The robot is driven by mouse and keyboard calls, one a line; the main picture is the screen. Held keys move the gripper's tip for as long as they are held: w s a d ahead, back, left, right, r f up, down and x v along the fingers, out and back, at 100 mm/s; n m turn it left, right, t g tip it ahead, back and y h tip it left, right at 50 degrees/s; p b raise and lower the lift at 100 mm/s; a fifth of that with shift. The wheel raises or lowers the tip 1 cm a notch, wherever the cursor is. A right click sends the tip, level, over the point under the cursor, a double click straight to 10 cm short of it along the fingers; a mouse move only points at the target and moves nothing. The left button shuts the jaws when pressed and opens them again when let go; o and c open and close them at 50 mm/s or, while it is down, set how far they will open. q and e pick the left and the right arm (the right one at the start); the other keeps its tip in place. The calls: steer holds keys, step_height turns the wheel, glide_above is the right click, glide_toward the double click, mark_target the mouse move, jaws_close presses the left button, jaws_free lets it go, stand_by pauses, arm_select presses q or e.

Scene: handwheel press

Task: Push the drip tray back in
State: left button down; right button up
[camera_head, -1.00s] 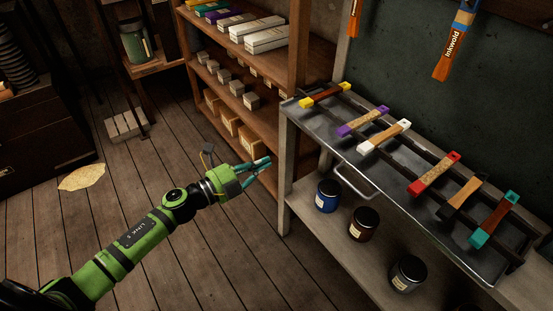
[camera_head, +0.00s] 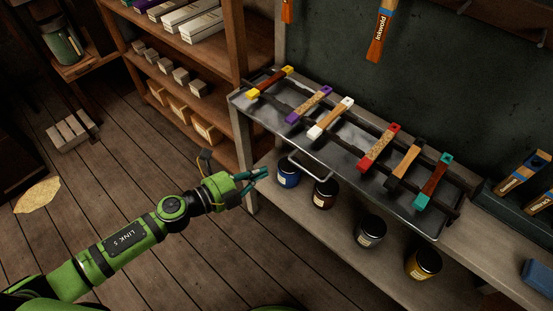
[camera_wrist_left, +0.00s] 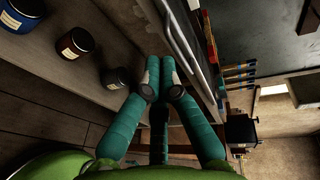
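The drip tray (camera_head: 271,128) is a shallow grey metal tray on the bench top, under a dark rack. Its front edge lies along the bench front, with a bar handle (camera_head: 310,168) sticking out. My left gripper (camera_head: 266,173) is in front of the bench, left of the handle, and does not appear to touch it. In the left wrist view its teal fingers (camera_wrist_left: 159,66) come together at the tips with nothing seen between them. How far the tray sticks out is hard to tell. My right gripper is not in view.
Several brushes with coloured ends, such as a red one (camera_head: 380,149), lie across the rack. Jars, including a blue one (camera_head: 288,173), stand on the lower shelf below the tray. A wooden shelf unit (camera_head: 237,50) stands close behind the gripper.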

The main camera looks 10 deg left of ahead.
mark_target(290, 155)
arm_select(q)
steer(key=x, duration=0.6)
steer(key=shift+p, duration=0.3)
steer(key=w+d, duration=0.2)
steer(key=shift+w+r, duration=0.1)
steer(key=shift+w, duration=0.2)
